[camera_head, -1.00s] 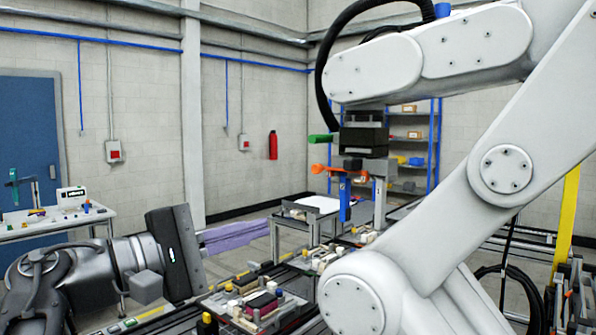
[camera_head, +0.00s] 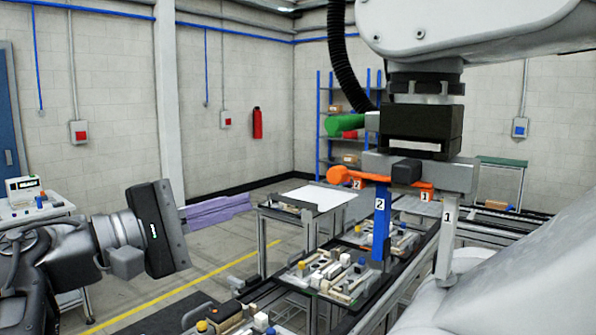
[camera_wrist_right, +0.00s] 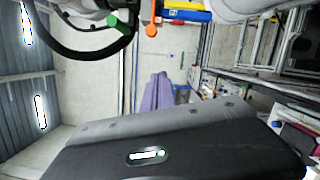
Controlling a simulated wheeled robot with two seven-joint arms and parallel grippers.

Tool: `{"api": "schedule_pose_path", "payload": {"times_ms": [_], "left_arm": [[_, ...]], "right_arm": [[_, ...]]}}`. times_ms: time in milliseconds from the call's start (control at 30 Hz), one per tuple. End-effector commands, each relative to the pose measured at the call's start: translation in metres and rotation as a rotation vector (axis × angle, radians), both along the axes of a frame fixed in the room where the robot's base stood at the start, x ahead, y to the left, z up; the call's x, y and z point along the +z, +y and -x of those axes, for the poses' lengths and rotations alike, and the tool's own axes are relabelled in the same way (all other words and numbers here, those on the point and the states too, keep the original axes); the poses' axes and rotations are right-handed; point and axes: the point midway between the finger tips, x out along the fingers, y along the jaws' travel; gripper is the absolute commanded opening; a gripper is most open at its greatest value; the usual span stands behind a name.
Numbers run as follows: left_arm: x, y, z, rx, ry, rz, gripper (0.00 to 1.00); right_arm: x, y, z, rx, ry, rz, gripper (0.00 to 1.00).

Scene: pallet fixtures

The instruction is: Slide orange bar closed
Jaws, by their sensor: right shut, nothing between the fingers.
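Several fixture pallets with small blocks and knobs line the dark conveyor. A table with a white sheet (camera_head: 318,197) stands behind them. My white arm hides the right front. Open floor lies at the left.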

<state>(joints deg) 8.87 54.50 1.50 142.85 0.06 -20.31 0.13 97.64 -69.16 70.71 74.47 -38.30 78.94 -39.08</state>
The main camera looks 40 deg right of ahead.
Motion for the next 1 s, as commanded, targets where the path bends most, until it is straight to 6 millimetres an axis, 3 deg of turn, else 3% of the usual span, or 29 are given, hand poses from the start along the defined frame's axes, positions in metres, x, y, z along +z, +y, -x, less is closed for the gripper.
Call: {"api": "schedule_pose_path", "payload": {"times_ms": [567, 767, 1000], "left_arm": [[0.001, 0.001, 0.001, 0.001, 0.003, -0.001, 0.59], [0.004, 0.001, 0.001, 0.001, 0.003, -0.002, 0.59], [0.012, 0.001, 0.002, 0.002, 0.006, -0.003, 0.59]], "right_arm": [[0.001, -0.006, 0.000, -0.001, 0.000, -0.001, 0.00], [0.003, -0.029, -0.001, -0.002, 0.001, -0.002, 0.00], [0.007, -0.076, -0.003, -0.003, 0.001, -0.003, 0.00]]}}
